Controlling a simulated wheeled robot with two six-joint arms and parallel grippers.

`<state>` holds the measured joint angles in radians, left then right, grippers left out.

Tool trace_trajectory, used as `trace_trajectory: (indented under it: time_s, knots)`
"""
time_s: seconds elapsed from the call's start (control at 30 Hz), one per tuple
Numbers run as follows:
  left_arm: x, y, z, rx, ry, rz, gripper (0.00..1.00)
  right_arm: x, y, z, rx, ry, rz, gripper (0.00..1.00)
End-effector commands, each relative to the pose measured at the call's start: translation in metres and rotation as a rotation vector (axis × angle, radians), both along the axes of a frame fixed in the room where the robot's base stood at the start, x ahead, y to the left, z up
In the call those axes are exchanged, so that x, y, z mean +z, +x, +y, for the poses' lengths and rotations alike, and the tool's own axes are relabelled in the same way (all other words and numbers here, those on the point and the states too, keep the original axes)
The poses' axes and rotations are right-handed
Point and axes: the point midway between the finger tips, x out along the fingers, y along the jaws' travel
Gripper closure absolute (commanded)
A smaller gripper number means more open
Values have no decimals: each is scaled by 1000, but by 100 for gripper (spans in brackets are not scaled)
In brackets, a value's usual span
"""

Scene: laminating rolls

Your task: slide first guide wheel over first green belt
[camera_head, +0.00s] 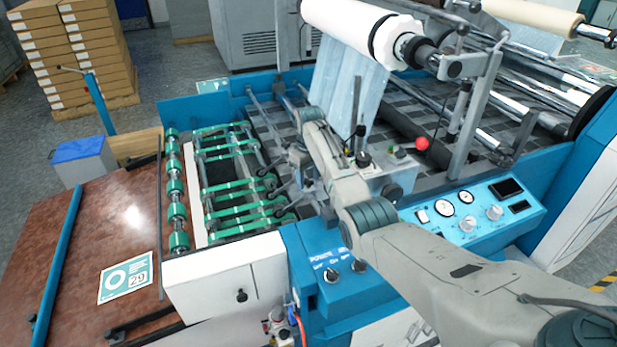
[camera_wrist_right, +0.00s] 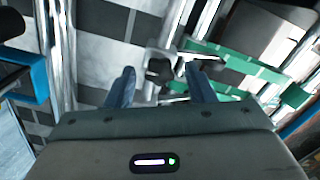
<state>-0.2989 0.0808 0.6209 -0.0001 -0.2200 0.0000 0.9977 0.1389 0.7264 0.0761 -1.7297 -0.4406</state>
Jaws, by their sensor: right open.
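My right gripper (camera_head: 290,170) hangs over the machine beside the right ends of the green belts (camera_head: 232,187); its fingertips are hard to make out there. In the right wrist view the two blue fingers of this gripper (camera_wrist_right: 160,75) are apart. A dark knob on a metal bracket, seemingly a guide wheel (camera_wrist_right: 160,70), shows between and beyond the fingertips; I cannot tell if they touch it. A green belt (camera_wrist_right: 233,63) runs just to the right of it. Small dark guide wheel fittings show by the belts in the head view, partly hidden by my arm. My left gripper is not in view.
A white film roll (camera_head: 365,30) hangs above the machine. The blue control panel (camera_head: 475,217) with dials and a red knob (camera_head: 421,143) lie near my right arm. A brown table (camera_head: 110,235) extends at the left. Stacked boxes (camera_head: 75,50) stand behind.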

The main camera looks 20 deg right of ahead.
Motion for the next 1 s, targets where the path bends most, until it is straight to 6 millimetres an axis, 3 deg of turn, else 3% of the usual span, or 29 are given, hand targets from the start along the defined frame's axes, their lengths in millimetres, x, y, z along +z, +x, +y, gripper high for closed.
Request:
trace_trajectory:
  time_s: [0.17,0.6,0.8,1.0]
  knots:
    - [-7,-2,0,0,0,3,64,14,2,0,0,0,-5,51]
    - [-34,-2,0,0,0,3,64,94,1,0,0,0,-2,51]
    - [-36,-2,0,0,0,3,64,107,1,0,0,-1,0,51]
    - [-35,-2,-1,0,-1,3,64,108,1,0,0,0,1,51]
